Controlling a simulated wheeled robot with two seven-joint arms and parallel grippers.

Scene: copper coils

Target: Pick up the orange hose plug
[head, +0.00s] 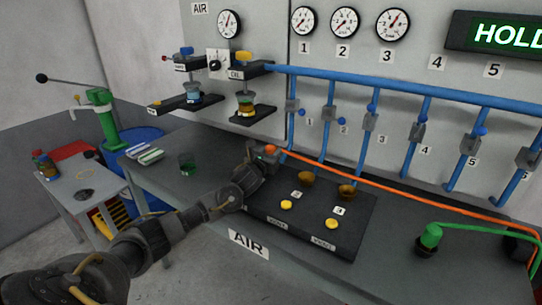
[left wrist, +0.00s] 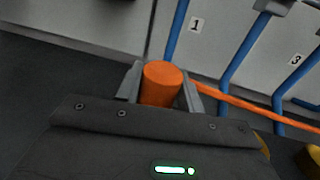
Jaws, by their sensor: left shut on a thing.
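The orange hose plug (head: 270,149) is at the tip of my left gripper (head: 266,156), above the back left corner of the dark panel labelled AIR. In the left wrist view the plug (left wrist: 162,82) is an upright orange cylinder between the two grey fingers of my left gripper (left wrist: 161,88), which are shut on it. An orange hose (head: 400,188) runs from the plug to the right along the bench. The plug's lower part is hidden by the gripper body. My right gripper is not in view.
The dark panel (head: 360,233) has two brass sockets (head: 347,191) and yellow buttons (head: 332,224). A green plug (head: 431,236) with a green hose stands at the right. Blue pipes (head: 410,130) with valves line the wall behind.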

